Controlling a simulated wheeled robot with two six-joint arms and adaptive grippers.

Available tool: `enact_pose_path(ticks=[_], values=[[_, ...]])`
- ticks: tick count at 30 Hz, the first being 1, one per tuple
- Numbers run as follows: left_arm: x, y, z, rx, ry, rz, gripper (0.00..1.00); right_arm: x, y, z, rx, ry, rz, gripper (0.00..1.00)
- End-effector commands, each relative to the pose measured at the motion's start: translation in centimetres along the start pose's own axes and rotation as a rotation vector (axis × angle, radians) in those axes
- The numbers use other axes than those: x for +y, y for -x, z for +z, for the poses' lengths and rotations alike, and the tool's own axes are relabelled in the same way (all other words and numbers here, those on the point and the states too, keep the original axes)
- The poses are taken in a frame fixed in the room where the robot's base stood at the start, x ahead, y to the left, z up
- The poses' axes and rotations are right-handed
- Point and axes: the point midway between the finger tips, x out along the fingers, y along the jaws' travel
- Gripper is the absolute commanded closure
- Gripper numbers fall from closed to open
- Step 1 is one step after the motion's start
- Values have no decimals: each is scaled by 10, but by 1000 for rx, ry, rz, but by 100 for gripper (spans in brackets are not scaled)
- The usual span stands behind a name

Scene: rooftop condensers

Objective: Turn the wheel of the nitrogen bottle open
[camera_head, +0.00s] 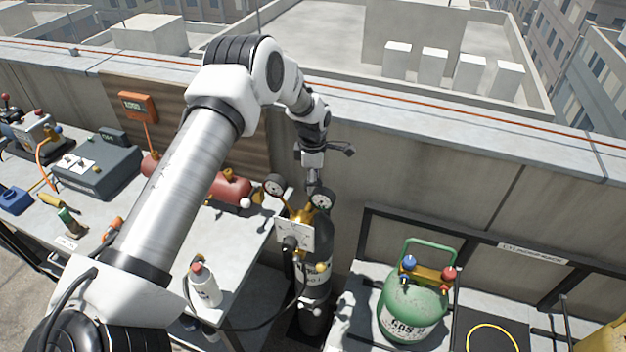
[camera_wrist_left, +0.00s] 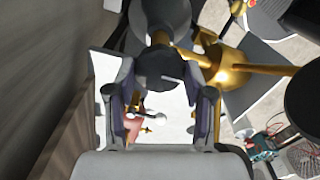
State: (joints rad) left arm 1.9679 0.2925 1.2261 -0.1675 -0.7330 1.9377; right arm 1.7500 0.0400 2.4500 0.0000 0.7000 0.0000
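My left gripper (camera_head: 313,180) reaches down over the bottle's top from behind the gauges. In the left wrist view, its two fingers (camera_wrist_left: 160,95) are wide apart, on either side of a dark round wheel (camera_wrist_left: 160,68). I cannot tell whether the fingers touch the wheel. In the head view, the wheel is hidden by the gripper and regulator. My right gripper is not in view.
A workbench (camera_head: 245,250) at left holds a white spray bottle (camera_head: 205,285), a red cylinder (camera_head: 230,188) and a grey device (camera_head: 98,168). A green cylinder (camera_head: 412,300) stands at right. The parapet wall (camera_head: 440,185) is close behind the bottle. A black hose hangs in front.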

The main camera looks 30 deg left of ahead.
Motion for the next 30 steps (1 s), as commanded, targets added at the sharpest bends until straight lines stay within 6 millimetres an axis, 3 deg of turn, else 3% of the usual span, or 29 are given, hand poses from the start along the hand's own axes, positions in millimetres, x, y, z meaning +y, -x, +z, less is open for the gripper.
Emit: enact_pose_path(ticks=[1, 2, 14, 17, 24, 30], values=[[-4, -4, -1, 3, 2, -11, 34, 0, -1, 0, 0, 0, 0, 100], [-3, -4, -1, 3, 1, -10, 23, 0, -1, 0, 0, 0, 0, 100], [0, 5, 0, 0, 0, -2, 23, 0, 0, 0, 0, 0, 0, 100], [0, 21, 0, 0, 0, -1, 23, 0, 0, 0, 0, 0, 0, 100], [0, 82, 0, -1, 0, -1, 23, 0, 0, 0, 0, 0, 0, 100], [0, 114, 0, 1, 0, -5, 23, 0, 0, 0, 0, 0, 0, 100]])
